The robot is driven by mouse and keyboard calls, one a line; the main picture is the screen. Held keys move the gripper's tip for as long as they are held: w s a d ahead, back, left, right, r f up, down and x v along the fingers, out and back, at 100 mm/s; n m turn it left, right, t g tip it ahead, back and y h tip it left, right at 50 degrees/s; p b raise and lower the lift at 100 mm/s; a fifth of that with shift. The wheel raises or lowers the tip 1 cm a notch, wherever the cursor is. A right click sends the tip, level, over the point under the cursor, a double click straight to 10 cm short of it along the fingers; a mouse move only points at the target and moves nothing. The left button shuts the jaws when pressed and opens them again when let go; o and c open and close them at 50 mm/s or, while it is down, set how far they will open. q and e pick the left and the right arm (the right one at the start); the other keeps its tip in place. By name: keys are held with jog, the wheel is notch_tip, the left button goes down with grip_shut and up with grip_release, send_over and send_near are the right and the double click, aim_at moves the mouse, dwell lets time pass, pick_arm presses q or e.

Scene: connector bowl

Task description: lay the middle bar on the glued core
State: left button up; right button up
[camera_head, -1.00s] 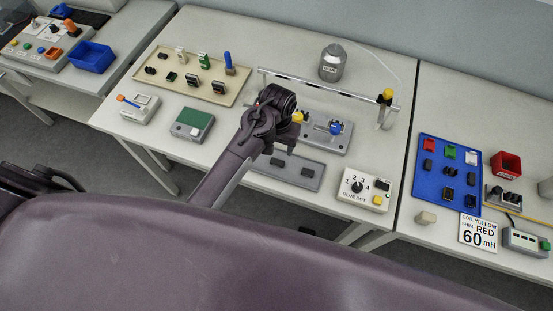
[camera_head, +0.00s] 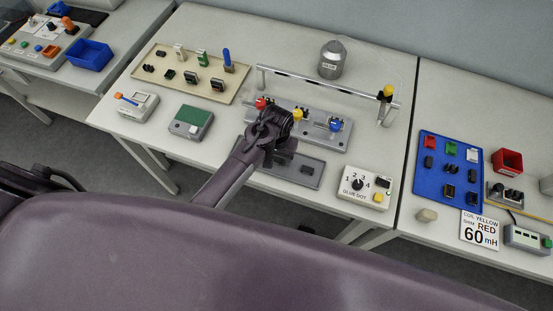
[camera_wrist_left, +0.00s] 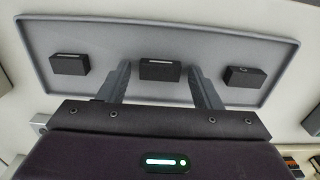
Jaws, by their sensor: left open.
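My left gripper (camera_head: 277,155) is open over the grey tray (camera_head: 317,181) in front of the fixture. In the left wrist view the tray (camera_wrist_left: 215,30) carries three black bars in a row. The middle bar (camera_wrist_left: 160,74) lies between the open fingers (camera_wrist_left: 160,66), with a gap on each side. The left bar (camera_wrist_left: 69,64) and right bar (camera_wrist_left: 245,76) lie outside the fingers. In the head view the right bar (camera_head: 307,170) shows, and my gripper hides the others. The grey fixture (camera_head: 338,146) has red, yellow and blue knobs; I cannot make out the glued core there. My right gripper is out of view.
The glue dot box (camera_head: 365,187) stands right of the tray. A rail on posts (camera_head: 325,88) and a grey bottle (camera_head: 331,60) are behind the fixture. A beige tray (camera_head: 165,84) of parts and a green-topped box (camera_head: 190,122) are at the left.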

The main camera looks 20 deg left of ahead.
aim_at(277, 159)
pick_arm(q)
jog(key=shift+c, duration=0.2)
jog(key=c, duration=0.9)
jog(key=shift+r+p, duration=0.45)
jog(key=shift+r, duration=2.05)
jog(key=shift+f, duration=0.1)
notch_tip(277, 159, down, 5)
jog(key=shift+b, duration=0.6)
jog(key=shift+o, duration=0.2)
jog(key=shift+r+p, duration=0.3)
jog(key=shift+r, duration=0.35)
